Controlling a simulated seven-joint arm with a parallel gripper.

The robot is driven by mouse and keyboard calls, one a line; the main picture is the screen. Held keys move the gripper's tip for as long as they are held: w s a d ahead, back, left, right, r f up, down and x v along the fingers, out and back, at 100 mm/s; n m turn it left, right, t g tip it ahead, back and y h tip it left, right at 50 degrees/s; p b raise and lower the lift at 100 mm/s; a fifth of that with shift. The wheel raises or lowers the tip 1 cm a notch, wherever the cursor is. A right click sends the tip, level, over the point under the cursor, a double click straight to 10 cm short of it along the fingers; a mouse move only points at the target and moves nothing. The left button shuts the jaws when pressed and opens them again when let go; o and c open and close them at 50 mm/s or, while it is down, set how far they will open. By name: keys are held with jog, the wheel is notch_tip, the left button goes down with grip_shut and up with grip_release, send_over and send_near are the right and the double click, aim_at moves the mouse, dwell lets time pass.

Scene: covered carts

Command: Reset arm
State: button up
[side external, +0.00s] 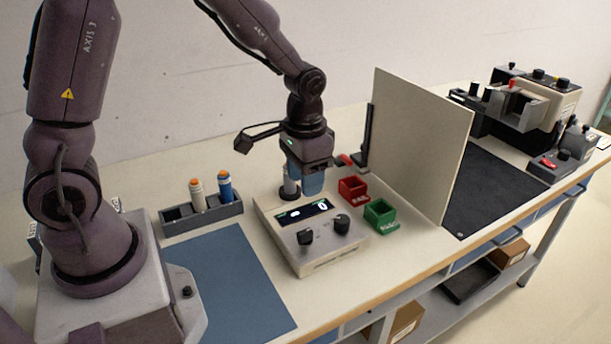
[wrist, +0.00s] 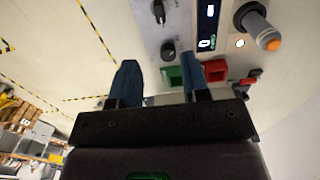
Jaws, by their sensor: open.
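My gripper (side external: 308,185) points down just above the back of a light control box in the side external view. Its blue fingers stand apart and empty in the wrist view (wrist: 160,75). A grey cylinder with an orange tip (wrist: 259,30) stands in a dark round socket on the control box (side external: 315,255), to the side of the fingers and apart from them in the wrist view. In the side external view the cylinder (side external: 289,181) is partly hidden by my gripper.
A grey rack (side external: 176,222) holds a white and a blue cylinder with orange tops. Red (side external: 353,190) and green (side external: 380,215) bins sit right of the box. An upright panel (side external: 420,140) blocks the right side. A blue mat (side external: 230,285) lies clear in front.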

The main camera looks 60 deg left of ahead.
jog(key=s+d+r+t, duration=0.1)
jog(key=s+r+t, duration=0.4)
jog(key=s+r, duration=0.9)
notch_tip(320, 180, up, 3)
jog(key=shift+s+d+r+t, duration=0.2)
jog(key=shift+d+t, duration=0.05)
jog(key=shift+t, duration=0.05)
dwell(0.9)
